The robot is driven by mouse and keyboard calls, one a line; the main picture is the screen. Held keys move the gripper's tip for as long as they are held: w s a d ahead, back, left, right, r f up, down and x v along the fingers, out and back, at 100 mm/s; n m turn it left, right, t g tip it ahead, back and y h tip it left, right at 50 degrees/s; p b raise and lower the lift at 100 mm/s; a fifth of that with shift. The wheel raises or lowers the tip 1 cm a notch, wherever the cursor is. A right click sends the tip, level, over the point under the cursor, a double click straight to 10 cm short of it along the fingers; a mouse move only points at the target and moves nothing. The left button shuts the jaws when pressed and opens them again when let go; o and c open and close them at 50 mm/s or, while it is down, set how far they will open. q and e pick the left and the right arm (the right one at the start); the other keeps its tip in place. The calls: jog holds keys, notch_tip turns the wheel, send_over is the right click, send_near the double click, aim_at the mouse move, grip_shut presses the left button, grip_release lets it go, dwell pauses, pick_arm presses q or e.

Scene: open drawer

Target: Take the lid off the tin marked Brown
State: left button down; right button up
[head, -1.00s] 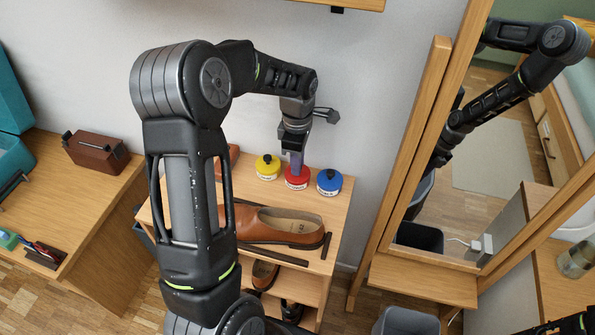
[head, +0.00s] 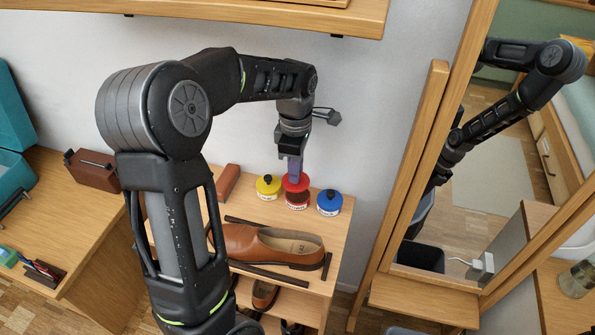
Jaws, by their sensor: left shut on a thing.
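Three round tins stand in a row on the wooden shelf top: a yellow-lidded tin (head: 268,187), a tin with a red lid (head: 304,184), and a blue-lidded tin (head: 329,203). The labels are too small to read. My left gripper (head: 294,174) points down, shut on the red lid. The red lid is raised a little above its white-labelled tin (head: 297,203), and brown shows in the gap between them. The gripper hides the lid's knob. My right gripper is not in view.
A brown shoe (head: 272,245) and dark strips lie in front of the tins. A reddish-brown block (head: 228,181) lies left of them. A mirror frame (head: 413,170) stands to the right. A wall shelf (head: 260,12) hangs above. Some bare shelf top lies between tins and shoe.

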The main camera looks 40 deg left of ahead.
pick_arm(q)
jog(key=s+d, duration=0.2)
jog(key=s, duration=0.3)
jog(key=s+d, duration=0.2)
jog(key=s, duration=0.4)
jog(key=s+d, duration=0.2)
jog(key=s, duration=0.3)
jog(key=shift+s+d, duration=0.1)
jog(key=shift+s, duration=0.05)
jog(key=shift+s+d, duration=0.15)
jog(key=shift+s, duration=0.2)
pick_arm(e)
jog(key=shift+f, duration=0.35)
